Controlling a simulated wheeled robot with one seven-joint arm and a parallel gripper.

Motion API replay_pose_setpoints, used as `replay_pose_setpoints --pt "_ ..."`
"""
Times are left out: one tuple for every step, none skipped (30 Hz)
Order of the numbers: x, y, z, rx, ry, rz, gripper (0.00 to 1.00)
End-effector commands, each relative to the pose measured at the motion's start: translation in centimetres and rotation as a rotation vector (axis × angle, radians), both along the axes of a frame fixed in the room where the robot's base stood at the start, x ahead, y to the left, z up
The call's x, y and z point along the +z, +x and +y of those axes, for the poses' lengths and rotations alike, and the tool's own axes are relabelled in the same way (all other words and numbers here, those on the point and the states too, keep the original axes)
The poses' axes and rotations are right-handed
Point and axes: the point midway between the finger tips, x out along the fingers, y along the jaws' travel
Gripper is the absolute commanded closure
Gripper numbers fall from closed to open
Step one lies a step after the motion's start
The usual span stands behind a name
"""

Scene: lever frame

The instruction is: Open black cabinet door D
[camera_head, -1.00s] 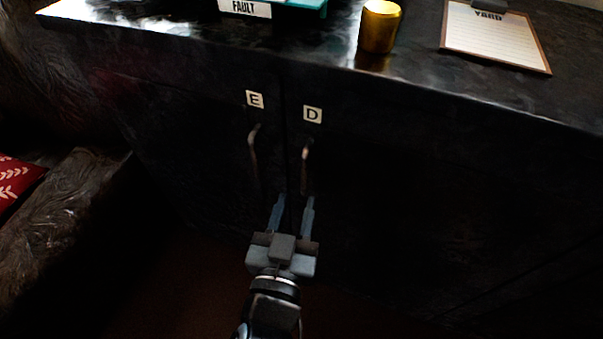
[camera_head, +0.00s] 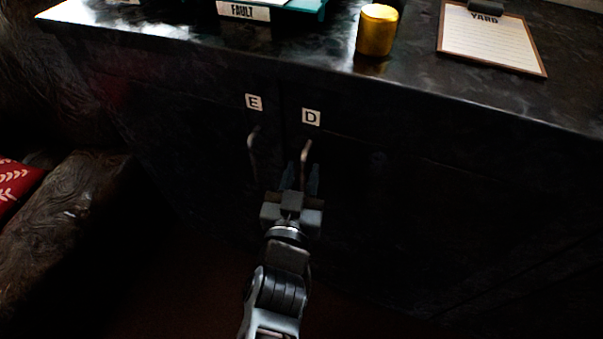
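The black cabinet door D (camera_head: 380,215) is shut, with a white label D (camera_head: 311,117) near its top left. Its upright metal handle (camera_head: 306,152) hangs below the label. My gripper (camera_head: 302,178) is at the handle's lower part, its two fingers apart, one on each side of the handle. The lower end of the handle is hidden by my gripper, and I cannot tell whether a finger touches it. Door E, with its label E (camera_head: 254,102) and its own handle (camera_head: 253,150), is just to the left and also shut.
On the cabinet top (camera_head: 330,50) stand a gold cylinder (camera_head: 377,30), a clipboard (camera_head: 492,38) and a teal item with a FAULT label (camera_head: 244,11). A dark wooden piece (camera_head: 75,235) with a red cushion (camera_head: 15,185) is at left. The floor before the doors looks clear.

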Motion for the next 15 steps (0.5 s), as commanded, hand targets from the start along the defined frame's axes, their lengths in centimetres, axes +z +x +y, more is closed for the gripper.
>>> replay_pose_setpoints --pt "0.0 -0.01 0.0 0.0 0.0 0.0 0.71" --pt "0.0 -0.01 0.0 0.0 0.0 0.0 0.74" --pt "0.0 -0.01 -0.01 0.0 0.0 0.0 0.77" --pt "0.0 -0.02 -0.01 0.0 0.0 0.0 0.8" --pt "0.0 -0.02 -0.01 0.0 0.0 0.0 0.83" --pt "0.0 -0.02 -0.01 0.0 0.0 0.0 0.87" --pt "0.0 -0.02 -0.01 0.0 0.0 0.0 0.9" --pt "0.0 -0.02 -0.01 0.0 0.0 0.0 0.93" --pt "0.0 -0.02 -0.01 0.0 0.0 0.0 0.96" --pt "0.0 -0.02 -0.02 0.0 0.0 0.0 0.99" --pt "0.0 -0.02 -0.02 0.0 0.0 0.0 1.0" --pt "0.0 -0.02 -0.02 0.0 0.0 0.0 1.0" --pt "0.0 -0.02 -0.02 0.0 0.0 0.0 1.0" --pt "0.0 -0.02 -0.03 0.0 0.0 0.0 1.0" --pt "0.0 -0.02 -0.03 -0.001 0.0 0.0 1.0"
